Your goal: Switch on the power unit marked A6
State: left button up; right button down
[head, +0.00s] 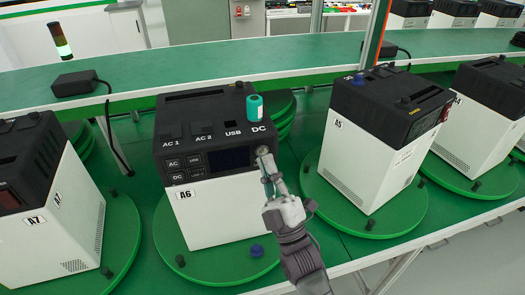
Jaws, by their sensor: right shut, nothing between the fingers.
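The power unit marked A6 (219,213) stands on a round green turntable plate (213,263). It has a white body and a black top, with its front panel facing me. The panel has small buttons marked AC, USB and DC at the left and a dark screen (229,158). A round grey part (263,151) sits at the panel's right end, below the DC mark. My right gripper (265,168) is shut and empty, its fingertips at or just below this round part. I cannot tell whether they touch it. My left gripper is not in view.
A teal cylinder (254,108) stands on A6's top. Unit A7 (66,220) stands to the left and unit A5 (366,165) to the right, on their own plates. A blue knob (257,250) is on A6's plate. A green shelf (200,65) runs behind.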

jog(key=shift+w, duration=0.15)
dwell(0.7)
jog(key=shift+w+a, duration=0.15)
jog(key=shift+w, duration=0.15)
jog(key=shift+w+b, duration=0.3)
jog(key=shift+b, duration=0.15)
dwell(0.4)
jog(key=shift+s, duration=0.1)
jog(key=shift+s+p, duration=0.3)
jog(key=shift+s, duration=0.35)
jog(key=shift+s+d, duration=0.1)
jog(key=shift+d, duration=0.1)
jog(key=shift+s+d+p, duration=0.25)
jog(key=shift+s+p, duration=0.05)
jog(key=shift+s, duration=0.45)
jog(key=shift+s+d+p, duration=0.25)
jog(key=shift+s+p, duration=0.05)
jog(key=shift+s, duration=0.5)
jog(key=shift+s+d+p, duration=0.25)
jog(key=shift+s+p, duration=0.05)
jog(key=shift+s, duration=0.45)
